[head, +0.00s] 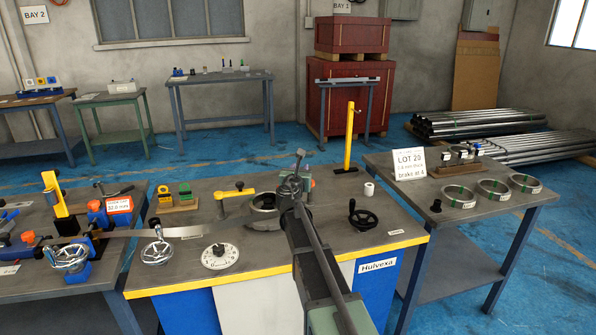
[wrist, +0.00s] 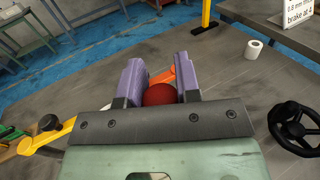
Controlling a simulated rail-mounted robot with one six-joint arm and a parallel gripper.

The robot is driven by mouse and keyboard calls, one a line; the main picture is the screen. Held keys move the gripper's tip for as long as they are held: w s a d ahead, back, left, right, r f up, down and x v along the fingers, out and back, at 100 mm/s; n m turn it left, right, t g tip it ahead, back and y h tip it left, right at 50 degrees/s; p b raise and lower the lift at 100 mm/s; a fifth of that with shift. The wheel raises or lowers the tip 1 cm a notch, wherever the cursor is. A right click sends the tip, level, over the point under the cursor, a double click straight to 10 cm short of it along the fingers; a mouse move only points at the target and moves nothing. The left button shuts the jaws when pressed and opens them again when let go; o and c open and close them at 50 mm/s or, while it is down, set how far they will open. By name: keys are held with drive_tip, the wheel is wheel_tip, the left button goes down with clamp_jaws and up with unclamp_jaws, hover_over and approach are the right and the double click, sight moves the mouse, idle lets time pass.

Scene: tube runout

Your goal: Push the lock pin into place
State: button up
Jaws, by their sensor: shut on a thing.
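My gripper (wrist: 160,78) shows its two purple fingers in the wrist view, closed on a red ball knob (wrist: 160,94). The knob may be the head of the lock pin, but its shaft is hidden. An orange arm or lever (wrist: 162,76) shows just beyond the knob, partly hidden by the fingers. In the head view my gripper (head: 292,186) is over the middle of the bench with the yellow front edge (head: 200,283), beside a dark round part (head: 264,202). The knob and the pin's seat cannot be made out there.
A yellow-handled lever (head: 234,191), a numbered dial (head: 220,256) and a black handwheel (head: 362,216) are on the bench. A yellow post (head: 349,137) stands at its back, near a white roll (head: 369,188). A flat metal strip (head: 205,230) runs in from the left.

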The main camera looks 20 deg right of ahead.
drive_tip(key=shift+s+d+f, duration=0.1)
drive_tip(key=shift+d, duration=0.1)
wheel_tip(320, 180, down, 6)
drive_tip(key=b, duration=0.6)
drive_tip(key=shift+f+b, duration=1.85)
drive_tip(key=shift+b, duration=0.1)
idle(0.5)
drive_tip(key=o, duration=1)
drive_tip(key=v, duration=1)
drive_tip(key=shift+s+a, duration=0.25)
drive_tip(key=shift+s, duration=0.05)
